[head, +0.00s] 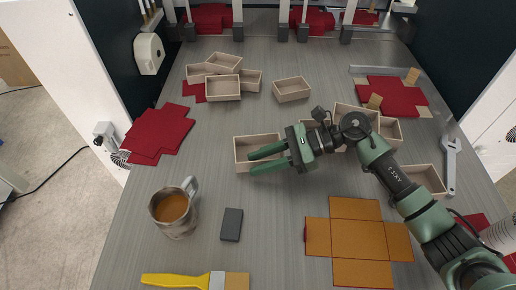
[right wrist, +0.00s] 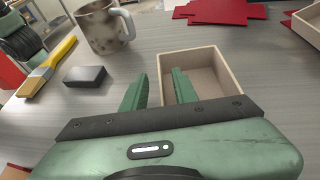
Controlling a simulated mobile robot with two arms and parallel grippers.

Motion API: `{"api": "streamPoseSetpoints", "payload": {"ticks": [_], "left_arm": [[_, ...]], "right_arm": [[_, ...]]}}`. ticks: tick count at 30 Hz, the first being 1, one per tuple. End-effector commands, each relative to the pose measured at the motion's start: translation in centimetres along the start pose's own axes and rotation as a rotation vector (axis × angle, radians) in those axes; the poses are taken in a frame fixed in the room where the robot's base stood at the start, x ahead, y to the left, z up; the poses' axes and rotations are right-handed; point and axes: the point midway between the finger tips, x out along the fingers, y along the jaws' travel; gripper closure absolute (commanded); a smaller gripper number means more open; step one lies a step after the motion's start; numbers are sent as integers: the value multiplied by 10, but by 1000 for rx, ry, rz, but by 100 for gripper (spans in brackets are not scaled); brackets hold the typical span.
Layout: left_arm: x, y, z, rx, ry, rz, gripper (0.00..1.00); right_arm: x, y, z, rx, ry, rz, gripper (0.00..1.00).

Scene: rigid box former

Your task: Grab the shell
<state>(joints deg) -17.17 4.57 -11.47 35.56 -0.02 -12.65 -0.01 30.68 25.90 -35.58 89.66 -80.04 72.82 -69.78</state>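An open, empty beige box shell (head: 243,142) sits on the grey table near the middle; it also shows in the right wrist view (right wrist: 222,58). My right gripper (head: 251,163) is open at this shell, its fingers pointing left in the head view. In the right wrist view my gripper (right wrist: 158,84) has one finger over the inside of the shell and the other outside, with a side wall between them. A clear gap shows between the fingers, and I cannot tell whether either touches the wall. My left gripper is not in view.
Several similar box shells (head: 291,89) stand farther back, and more lie under my right arm. Red flat blanks (head: 158,134), a mug (head: 174,212), a dark block (head: 231,225), a yellow-handled brush (head: 178,281) and an orange blank (head: 345,240) lie around. A wrench (head: 451,165) lies right.

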Motion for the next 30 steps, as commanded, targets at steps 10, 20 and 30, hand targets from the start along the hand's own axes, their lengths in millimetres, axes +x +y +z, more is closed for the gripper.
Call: {"api": "streamPoseSetpoints", "payload": {"ticks": [10,20,30], "left_arm": [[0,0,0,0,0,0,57],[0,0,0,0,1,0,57],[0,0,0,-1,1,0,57]], "right_arm": [[2,0,-1,0,1,-1,99],[1,0,-1,0,1,-1,100],[1,0,-1,0,1,-1,100]]}}
